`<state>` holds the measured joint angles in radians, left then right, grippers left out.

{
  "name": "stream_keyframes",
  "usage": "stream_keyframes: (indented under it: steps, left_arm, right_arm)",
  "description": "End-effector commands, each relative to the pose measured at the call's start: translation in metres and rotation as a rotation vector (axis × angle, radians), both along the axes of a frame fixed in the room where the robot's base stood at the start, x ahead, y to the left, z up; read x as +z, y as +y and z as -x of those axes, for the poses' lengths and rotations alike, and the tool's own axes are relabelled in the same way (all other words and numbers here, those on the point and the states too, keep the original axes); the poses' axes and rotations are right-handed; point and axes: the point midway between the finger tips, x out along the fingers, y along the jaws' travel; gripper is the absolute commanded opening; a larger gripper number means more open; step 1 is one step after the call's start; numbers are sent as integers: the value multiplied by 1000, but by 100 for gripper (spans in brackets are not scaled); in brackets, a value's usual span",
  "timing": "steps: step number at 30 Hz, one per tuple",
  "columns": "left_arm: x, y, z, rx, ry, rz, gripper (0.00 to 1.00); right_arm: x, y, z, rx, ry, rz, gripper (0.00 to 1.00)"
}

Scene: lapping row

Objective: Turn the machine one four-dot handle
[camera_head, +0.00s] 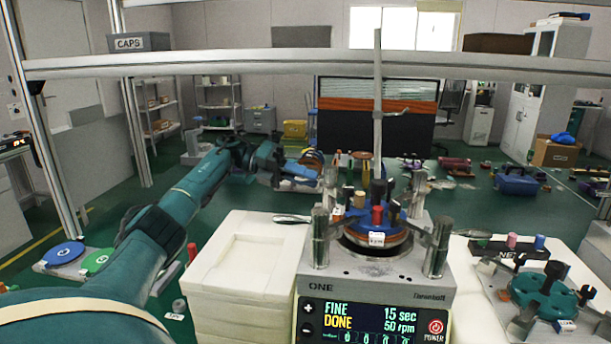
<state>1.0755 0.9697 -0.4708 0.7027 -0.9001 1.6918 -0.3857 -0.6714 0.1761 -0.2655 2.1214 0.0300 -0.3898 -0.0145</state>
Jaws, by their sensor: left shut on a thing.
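Machine one (385,292) stands in front of me, a grey lapping machine marked ONE. Its screen (370,322) reads FINE, DONE, 15 sec, 50 rpm. Upright metal posts with handles stand at its corners, around a round plate carrying a blue holder and a red peg (377,216). My left arm reaches in from the left, and my left gripper (314,178) is at the machine's back left post (330,187). It is shut on what looks like the handle there. The fingertips are small and partly hidden, and I cannot make out the handle's dots. My right gripper is out of view.
A stack of white blocks (240,265) stands left of the machine. Blue (64,253) and green (96,262) discs lie farther left. A second plate with a green holder (545,297) is at the right. A horizontal beam (230,65) crosses above.

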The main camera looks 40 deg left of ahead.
Motion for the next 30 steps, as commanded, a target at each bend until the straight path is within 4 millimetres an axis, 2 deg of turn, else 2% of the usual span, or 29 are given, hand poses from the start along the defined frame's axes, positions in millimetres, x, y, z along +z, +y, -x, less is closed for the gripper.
stream_keyframes:
  steps: [24, 25, 30]
  left_arm:
    - [0, 2, -2, -53, 1, -1, 0]
    - [0, 2, -2, -53, 1, -1, 18]
    - [0, 2, -2, -52, 0, -1, 32]
  right_arm:
    - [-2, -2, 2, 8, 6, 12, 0]
    - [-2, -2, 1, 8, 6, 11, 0]
    - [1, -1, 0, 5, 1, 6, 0]
